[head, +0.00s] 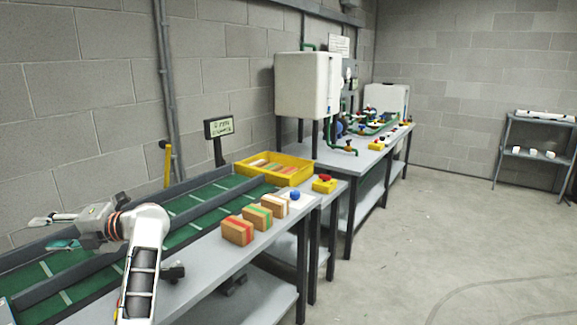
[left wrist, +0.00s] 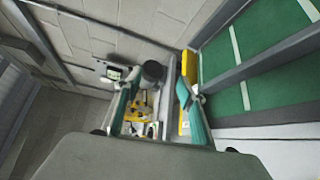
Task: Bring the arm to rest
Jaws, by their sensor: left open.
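My left arm comes in at the bottom left of the head view. Its gripper (head: 50,232) points left, above the green conveyor (head: 190,212). The two fingers are spread apart with nothing between them. In the left wrist view the teal fingers of the gripper (left wrist: 158,103) also stand apart, with only distant background seen between them. The gripper touches nothing that I can see. My right gripper is in neither view.
Brown boxes with a red stripe (head: 238,231), a green stripe (head: 257,217) and a pale stripe (head: 273,206) stand on the grey ledge beside the conveyor. A yellow crate (head: 290,178), a small display (head: 218,128) and a pipe bench (head: 358,165) are beyond. Floor at right is clear.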

